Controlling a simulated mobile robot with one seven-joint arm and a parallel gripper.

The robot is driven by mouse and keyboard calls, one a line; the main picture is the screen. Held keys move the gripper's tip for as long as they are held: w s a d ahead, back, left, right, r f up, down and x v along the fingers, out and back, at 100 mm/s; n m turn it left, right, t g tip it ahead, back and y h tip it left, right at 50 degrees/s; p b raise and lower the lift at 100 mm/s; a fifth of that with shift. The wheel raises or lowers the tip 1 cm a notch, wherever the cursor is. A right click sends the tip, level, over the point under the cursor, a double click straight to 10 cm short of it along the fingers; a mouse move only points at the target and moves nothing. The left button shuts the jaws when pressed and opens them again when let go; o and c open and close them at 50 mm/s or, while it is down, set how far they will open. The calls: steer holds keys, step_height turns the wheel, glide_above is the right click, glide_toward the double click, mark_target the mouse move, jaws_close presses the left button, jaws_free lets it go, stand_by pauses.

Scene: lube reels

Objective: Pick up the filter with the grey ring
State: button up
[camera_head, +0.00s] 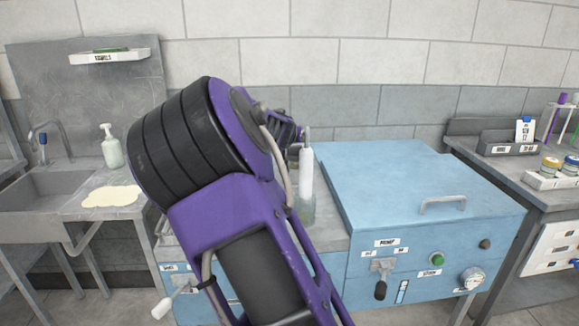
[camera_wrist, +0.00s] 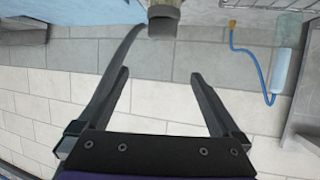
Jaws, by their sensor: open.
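My gripper (camera_wrist: 159,78) is open in the wrist view, its two dark fingers apart with nothing between them. Wall tiles show behind the fingers. In the head view my purple arm covers the middle and hides most of the gripper.
A blue cabinet (camera_head: 420,185) with a handle stands right of my arm. A sink (camera_head: 40,190) and soap bottle (camera_head: 112,147) are at left. In the wrist view, a beige-and-grey cylindrical part (camera_wrist: 163,20) is beyond the fingertips, and a blue hose (camera_wrist: 245,55) is right.

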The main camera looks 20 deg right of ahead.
steer(key=b, duration=0.2)
glide_toward(293, 157)
steer(key=x, duration=0.4)
steer(key=shift+s+f, duration=0.1)
steer(key=shift+f, duration=0.2)
steer(key=shift+w+d, duration=0.25)
steer(key=shift+w, duration=0.2)
steer(key=shift+x, duration=3.1)
steer(key=shift+c, duration=0.2)
steer(key=c, duration=1.4)
